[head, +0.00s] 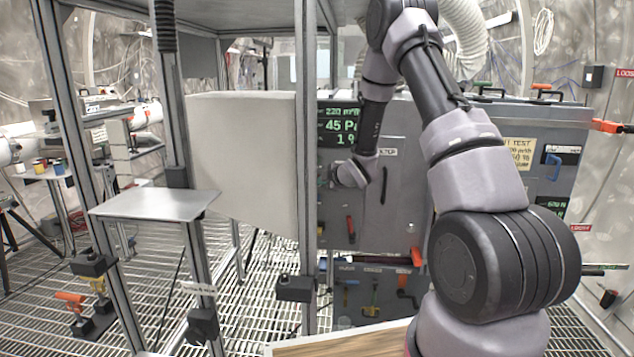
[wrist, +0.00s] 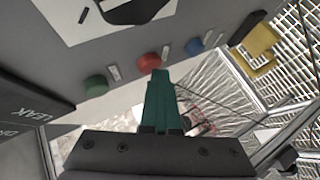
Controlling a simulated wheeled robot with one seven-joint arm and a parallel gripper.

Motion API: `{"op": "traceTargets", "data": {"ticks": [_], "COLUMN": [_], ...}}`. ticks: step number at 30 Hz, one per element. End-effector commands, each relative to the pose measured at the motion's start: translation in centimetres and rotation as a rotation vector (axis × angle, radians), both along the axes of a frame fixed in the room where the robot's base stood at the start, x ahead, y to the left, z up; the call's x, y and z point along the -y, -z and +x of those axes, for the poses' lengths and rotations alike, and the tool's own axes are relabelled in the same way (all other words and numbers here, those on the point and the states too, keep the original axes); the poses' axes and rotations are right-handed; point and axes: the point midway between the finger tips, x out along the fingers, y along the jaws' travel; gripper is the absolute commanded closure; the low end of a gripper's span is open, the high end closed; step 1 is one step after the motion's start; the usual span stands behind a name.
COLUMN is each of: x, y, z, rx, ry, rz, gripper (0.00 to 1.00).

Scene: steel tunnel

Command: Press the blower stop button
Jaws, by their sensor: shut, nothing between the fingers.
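In the wrist view a grey panel carries a green button (wrist: 95,85), a red button (wrist: 149,61) and a blue button (wrist: 193,46) in a row, each with a small label too small to read. Which one is the blower stop is not legible; red is the likely one by colour. My gripper (wrist: 159,73) is shut and empty, its teal fingertips right at the lower edge of the red button. I cannot tell whether they touch it. In the head view the grey control cabinet (head: 400,210) stands behind my arm; my fingers and the buttons cannot be made out there.
A steel frame post (head: 306,200) and a pale board (head: 240,150) stand left of my wrist. The cabinet has a green-lit display (head: 338,125). In the wrist view a yellow bracket (wrist: 258,48) lies right of the buttons. A small metal shelf (head: 155,204) is at left.

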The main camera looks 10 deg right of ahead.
Motion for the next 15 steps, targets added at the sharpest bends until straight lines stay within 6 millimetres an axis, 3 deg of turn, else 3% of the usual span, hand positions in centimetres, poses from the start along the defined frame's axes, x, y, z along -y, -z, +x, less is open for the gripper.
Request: {"op": "traceTargets", "data": {"ticks": [10, 15], "x": [0.0, -0.5], "y": [-0.1, -0.1], "z": [-0.3, -1.7], "rx": [0.001, 0.000], "ry": [0.001, 0.000], "rz": [0.000, 0.000], "gripper": [1.00, 1.00]}}
